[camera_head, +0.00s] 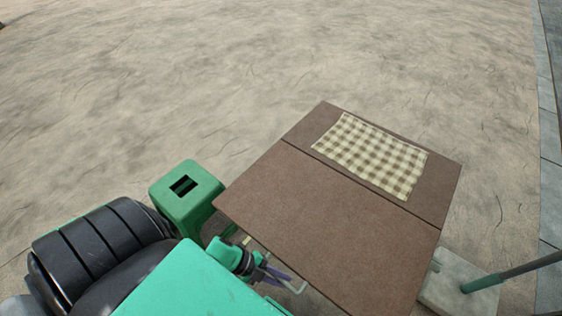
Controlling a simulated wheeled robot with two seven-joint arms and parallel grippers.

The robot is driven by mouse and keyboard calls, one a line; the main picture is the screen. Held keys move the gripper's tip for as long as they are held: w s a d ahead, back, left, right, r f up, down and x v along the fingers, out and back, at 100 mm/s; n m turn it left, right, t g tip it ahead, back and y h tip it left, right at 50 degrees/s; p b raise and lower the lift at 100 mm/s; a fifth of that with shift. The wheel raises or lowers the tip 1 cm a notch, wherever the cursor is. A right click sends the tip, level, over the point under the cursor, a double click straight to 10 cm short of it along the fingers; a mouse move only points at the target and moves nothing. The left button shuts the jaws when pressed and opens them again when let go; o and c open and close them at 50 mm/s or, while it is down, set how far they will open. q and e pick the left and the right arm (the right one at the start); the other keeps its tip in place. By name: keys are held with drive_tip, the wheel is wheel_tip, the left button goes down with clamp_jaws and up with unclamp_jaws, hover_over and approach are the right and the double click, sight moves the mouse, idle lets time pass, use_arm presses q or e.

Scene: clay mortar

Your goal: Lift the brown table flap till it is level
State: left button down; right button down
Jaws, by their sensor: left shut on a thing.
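The brown table flap (330,220) forms the near half of the brown table and looks about in line with the fixed top (308,133) beyond the dark seam. I cannot tell small tilts from this view. My left gripper (284,275) is at the flap's near left edge, partly beneath it, shut on the flap's edge. The flap hides part of the fingers, so the exact contact does not show. My right gripper is not in view.
A beige and brown checkered cloth (370,155) lies on the fixed top. A green stool (186,190) with a slotted seat stands left of the table. A pale slab (450,290) with a green-grey pole (510,272) is at lower right. Bare ground lies behind.

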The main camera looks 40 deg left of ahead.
use_arm(q)
drive_tip(key=shift+r, duration=0.1)
idle(0.3)
drive_tip(key=c, duration=0.8)
unclamp_jaws()
drive_tip(key=shift+c, duration=0.2)
drive_tip(key=p+v, duration=0.3)
drive_tip(key=v, duration=1.1)
drive_tip(key=shift+a+r, duration=0.2)
drive_tip(key=shift+s, duration=0.15)
